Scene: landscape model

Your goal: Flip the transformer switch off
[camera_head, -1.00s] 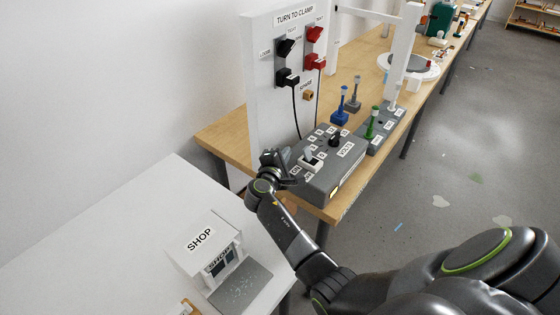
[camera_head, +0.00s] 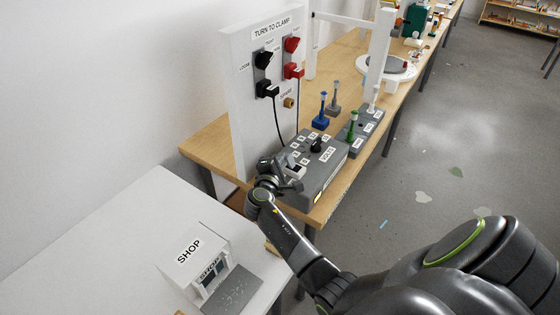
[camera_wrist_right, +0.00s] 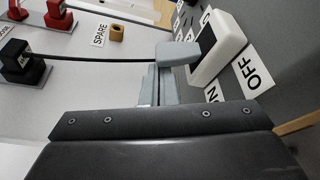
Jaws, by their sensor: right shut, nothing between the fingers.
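The transformer (camera_head: 328,178) is a grey box with a black knob and white labels, at the near end of the wooden bench. Its switch (camera_head: 297,171) has a white frame at the box's left end. In the right wrist view, the white switch frame (camera_wrist_right: 226,46) has a dark slot, and a pale grey lever (camera_wrist_right: 179,53) sticks out of it. ON and OFF labels lie beside it. My right gripper (camera_head: 288,180) is shut and empty, close against the switch. Its fingertips (camera_wrist_right: 158,68) overlap the lever in the wrist view; I cannot tell whether they touch. My left gripper is out of view.
A white panel (camera_head: 240,95) with black and red clamp knobs stands behind the transformer, with a black cable hanging down. Blue and green levers (camera_head: 352,130) stand on the bench beyond. A white table with a SHOP model (camera_head: 196,250) is at lower left.

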